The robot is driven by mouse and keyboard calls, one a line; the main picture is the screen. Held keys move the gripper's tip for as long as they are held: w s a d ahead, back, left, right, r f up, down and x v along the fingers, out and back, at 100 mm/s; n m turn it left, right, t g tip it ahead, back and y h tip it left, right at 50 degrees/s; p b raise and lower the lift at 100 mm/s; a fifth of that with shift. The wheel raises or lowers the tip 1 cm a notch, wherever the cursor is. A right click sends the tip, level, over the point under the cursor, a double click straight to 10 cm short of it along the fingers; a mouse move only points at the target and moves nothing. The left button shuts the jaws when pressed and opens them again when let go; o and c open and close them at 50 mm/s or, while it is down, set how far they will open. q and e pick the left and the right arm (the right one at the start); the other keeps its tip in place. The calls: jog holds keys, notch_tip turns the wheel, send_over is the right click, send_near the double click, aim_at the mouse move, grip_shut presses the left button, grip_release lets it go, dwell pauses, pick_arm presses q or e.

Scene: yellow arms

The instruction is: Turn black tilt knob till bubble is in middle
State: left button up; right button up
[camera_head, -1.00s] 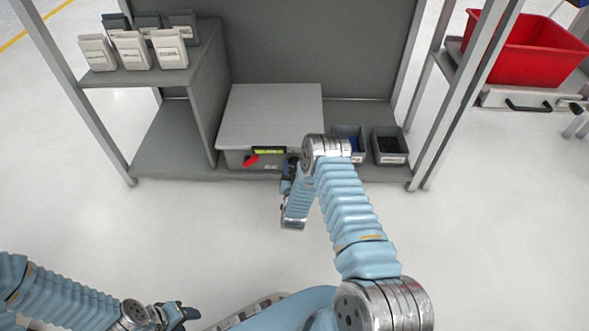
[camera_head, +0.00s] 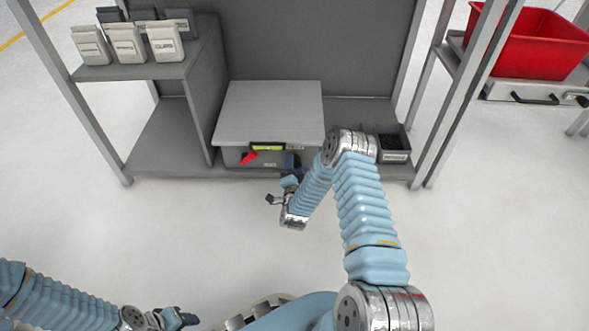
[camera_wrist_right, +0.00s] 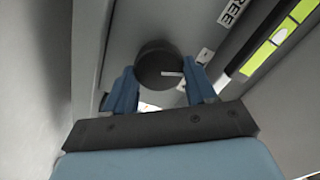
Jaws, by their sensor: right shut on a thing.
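The black tilt knob (camera_wrist_right: 158,66) has a white mark and sits on the grey face of the boxy unit (camera_head: 269,105). My right gripper (camera_wrist_right: 160,88) is shut on the knob, one blue finger on each side. In the head view the right gripper (camera_head: 291,168) is at the unit's front and hides the knob. The yellow-green bubble level (camera_head: 267,147) is on the front edge. In the right wrist view its pale bubble (camera_wrist_right: 280,36) lies near the dark marks; exact centring is hard to tell. My left gripper (camera_head: 178,319) is low at the left, away from the unit, its jaws unclear.
A red lever (camera_head: 249,158) sticks out left of the knob, below the level. Several labelled containers (camera_head: 127,42) stand on the left shelf. The floor in front is clear.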

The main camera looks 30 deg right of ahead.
pick_arm(q)
jog(key=shift+f, duration=0.35)
pick_arm(e)
jog(key=shift+f+m, duration=0.15)
jog(key=shift+m, duration=1.45)
jog(key=o, duration=1)
jog(key=shift+o, duration=0.2)
